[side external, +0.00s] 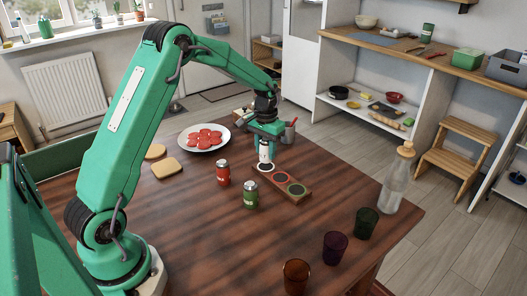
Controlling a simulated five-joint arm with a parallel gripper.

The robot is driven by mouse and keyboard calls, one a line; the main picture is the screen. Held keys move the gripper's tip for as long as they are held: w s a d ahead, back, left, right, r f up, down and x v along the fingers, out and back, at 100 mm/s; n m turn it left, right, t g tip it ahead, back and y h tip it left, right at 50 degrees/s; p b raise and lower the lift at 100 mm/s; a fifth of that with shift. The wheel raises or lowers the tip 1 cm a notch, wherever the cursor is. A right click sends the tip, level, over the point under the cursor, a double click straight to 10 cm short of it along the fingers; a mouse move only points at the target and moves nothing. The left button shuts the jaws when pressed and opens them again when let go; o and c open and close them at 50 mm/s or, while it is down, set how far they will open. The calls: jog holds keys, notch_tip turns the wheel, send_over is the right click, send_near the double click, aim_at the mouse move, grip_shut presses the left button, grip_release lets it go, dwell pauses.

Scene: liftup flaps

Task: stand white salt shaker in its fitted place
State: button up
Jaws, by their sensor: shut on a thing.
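The white salt shaker (265,151) is upright, with its upper part between the jaws of my gripper (266,137). My gripper is shut on it and points down. The wooden holder (305,197) lies on the table with three round dark places in a row, ringed pale, red and green. The shaker is at the holder's far left end, at or just above the pale-ringed place (264,168). I cannot tell whether its base touches. A red shaker (222,175) and a green shaker (250,196) stand on the table left of the holder.
A plate of red slices (204,137) and bread slices (167,167) lie to the left. A glass bottle (396,180) and several coloured glasses, including a purple one (335,247), stand at the right and front. The table's front middle is clear.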

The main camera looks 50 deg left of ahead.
aim_at(266, 158)
jog(key=shift+f, duration=1.85)
jog(key=shift+f, duration=0.15)
jog(key=o, duration=1)
notch_tip(266, 158, up, 12)
jog(key=shift+f, duration=0.25)
jog(key=shift+r, duration=0.45)
